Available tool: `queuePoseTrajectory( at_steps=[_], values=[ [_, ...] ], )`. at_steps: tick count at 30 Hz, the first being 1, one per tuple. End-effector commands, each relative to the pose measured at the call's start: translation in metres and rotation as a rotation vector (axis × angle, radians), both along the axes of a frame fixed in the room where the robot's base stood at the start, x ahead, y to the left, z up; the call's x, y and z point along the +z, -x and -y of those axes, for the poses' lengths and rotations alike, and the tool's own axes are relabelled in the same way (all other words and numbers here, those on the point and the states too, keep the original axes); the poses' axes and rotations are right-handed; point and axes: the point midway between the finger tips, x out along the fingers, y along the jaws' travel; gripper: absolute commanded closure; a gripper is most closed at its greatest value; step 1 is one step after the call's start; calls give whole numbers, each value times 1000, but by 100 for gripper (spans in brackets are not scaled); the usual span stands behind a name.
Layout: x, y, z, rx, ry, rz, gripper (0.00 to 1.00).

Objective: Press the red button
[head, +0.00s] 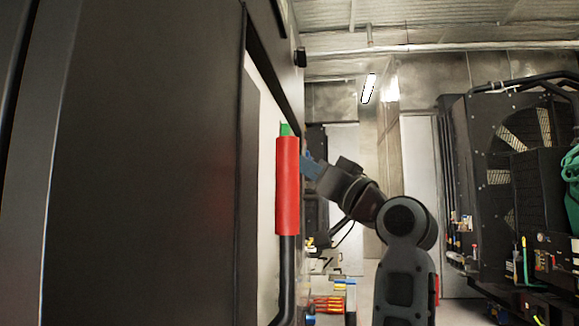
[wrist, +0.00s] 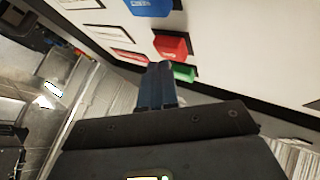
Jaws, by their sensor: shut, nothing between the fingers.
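In the wrist view a red block-shaped button (wrist: 172,45) stands out from a white panel (wrist: 225,40). A green button (wrist: 185,73) is beside it, and a blue one (wrist: 152,7) is at the top edge. My gripper (wrist: 160,66) is shut and empty, its blue fingers pointing at the panel with the tips just below the red button in the picture. I cannot tell whether they touch it.
A large dark cabinet (head: 140,160) fills the left of the head view. A genset with a fan (head: 500,150) stands at the right. Red and other coloured parts (head: 328,303) show low in the middle. A walkway lies between, with a metal back wall.

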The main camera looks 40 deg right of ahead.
Motion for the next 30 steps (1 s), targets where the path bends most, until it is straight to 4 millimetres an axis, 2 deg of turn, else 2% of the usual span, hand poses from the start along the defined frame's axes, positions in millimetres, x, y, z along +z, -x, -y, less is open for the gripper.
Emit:
queuePoseTrajectory(
  at_steps=[30],
  values=[
    [0, -6, -5, 0, -1, 0, 100]
  ],
)
